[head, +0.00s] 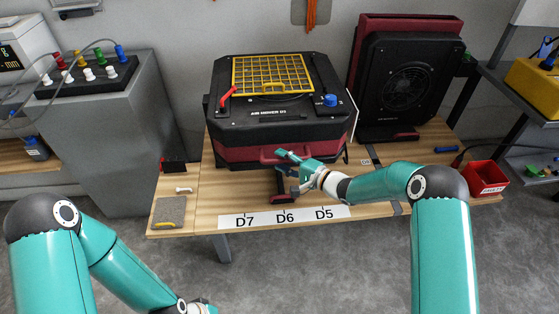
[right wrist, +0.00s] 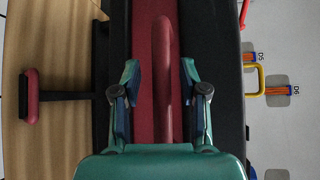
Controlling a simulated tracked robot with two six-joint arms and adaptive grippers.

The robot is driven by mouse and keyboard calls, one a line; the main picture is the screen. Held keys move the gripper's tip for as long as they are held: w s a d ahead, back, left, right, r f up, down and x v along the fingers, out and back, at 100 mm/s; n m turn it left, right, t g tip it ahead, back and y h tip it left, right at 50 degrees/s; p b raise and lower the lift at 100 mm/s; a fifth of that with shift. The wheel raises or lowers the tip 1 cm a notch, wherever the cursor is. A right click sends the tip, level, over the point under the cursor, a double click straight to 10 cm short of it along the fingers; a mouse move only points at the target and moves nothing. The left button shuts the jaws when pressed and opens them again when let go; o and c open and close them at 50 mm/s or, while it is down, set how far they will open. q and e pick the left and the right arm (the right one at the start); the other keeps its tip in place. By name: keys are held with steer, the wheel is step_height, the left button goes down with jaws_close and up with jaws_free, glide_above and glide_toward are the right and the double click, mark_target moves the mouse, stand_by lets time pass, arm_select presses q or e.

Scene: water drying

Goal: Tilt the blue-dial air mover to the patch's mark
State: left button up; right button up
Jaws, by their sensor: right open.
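The blue-dial air mover (head: 265,120) is a black and dark red box with a yellow grille on top. It lies flat on the wooden table, its blue dial (head: 331,100) at the top right. My right gripper (head: 284,163) is at its front, by the red front handle (head: 268,155). In the right wrist view, the open fingers stand either side of the red handle (right wrist: 162,50), with gaps showing on both sides. A white strip (head: 265,217) marked D7, D6 and D5 runs along the table's front edge. My left arm enters at lower left; its fingers are out of frame.
A second black and dark red air mover (head: 405,85) stands upright at the right. A red bin (head: 487,178) is at the table's right end. A grey pad (head: 169,211) lies at front left. A black stand with a red end (right wrist: 32,96) is beside the handle.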

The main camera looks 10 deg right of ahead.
steer(key=shift+w+a, duration=0.15)
steer(key=shift+a, duration=0.05)
